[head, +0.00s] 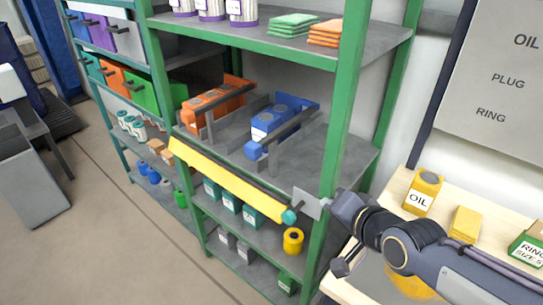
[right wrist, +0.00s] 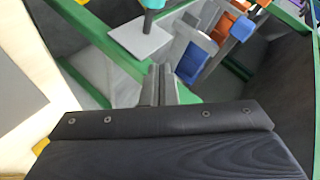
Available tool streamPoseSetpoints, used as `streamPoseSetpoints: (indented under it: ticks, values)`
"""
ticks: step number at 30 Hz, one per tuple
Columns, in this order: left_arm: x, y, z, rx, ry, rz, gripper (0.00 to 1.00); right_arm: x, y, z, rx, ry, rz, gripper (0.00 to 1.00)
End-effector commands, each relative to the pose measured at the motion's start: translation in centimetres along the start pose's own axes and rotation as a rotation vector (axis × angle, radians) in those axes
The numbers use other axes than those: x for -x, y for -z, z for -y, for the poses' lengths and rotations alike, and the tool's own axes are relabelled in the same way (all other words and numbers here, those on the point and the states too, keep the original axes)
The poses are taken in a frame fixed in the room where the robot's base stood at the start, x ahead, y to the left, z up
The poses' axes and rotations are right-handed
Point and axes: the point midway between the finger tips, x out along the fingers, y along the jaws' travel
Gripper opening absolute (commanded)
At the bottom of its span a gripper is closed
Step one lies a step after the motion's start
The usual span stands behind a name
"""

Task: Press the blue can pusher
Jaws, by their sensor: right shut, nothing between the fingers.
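The blue can pusher (head: 271,124) lies on the middle shelf between grey rails, with a blue block at its front end. It also shows in the right wrist view (right wrist: 193,62), beyond my fingers. The orange can pusher (head: 215,100) is to its left on the same shelf. My right gripper (head: 328,206) is shut and empty, in front of the shelf's right post, lower and to the right of the blue pusher and apart from it. Its closed fingers show in the right wrist view (right wrist: 159,86). My left gripper is not in view.
A yellow bar (head: 225,180) with a teal end runs along the shelf front. A grey plate (head: 308,203) sits beside my right gripper. The green post (head: 343,110) stands close by. A yellow OIL can (head: 423,191) stands on the right-hand table. Floor is open at left.

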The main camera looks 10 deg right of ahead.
Motion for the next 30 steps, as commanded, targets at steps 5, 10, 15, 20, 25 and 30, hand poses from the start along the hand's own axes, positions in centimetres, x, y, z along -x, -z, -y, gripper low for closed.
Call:
streamPoseSetpoints:
  ticks: [5,10,15,20,25,30]
  values:
    - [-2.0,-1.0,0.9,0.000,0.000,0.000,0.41,-4.2,0.8,4.5,-0.301,0.294,-0.080,0.00]
    - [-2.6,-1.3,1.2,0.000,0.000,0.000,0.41,-5.0,0.8,7.6,-0.487,0.493,-0.049,0.00]
    - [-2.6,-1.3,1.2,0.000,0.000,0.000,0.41,-5.0,0.9,8.6,-0.541,0.551,-0.031,0.00]
    - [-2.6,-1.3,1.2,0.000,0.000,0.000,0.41,-4.9,1.0,8.6,-0.541,0.551,-0.033,0.00]
    - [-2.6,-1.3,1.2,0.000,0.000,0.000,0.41,-5.2,1.0,8.8,-0.540,0.549,-0.033,0.00]
    - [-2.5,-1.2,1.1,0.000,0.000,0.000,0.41,-7.2,1.3,9.8,-0.541,0.548,-0.030,0.00]
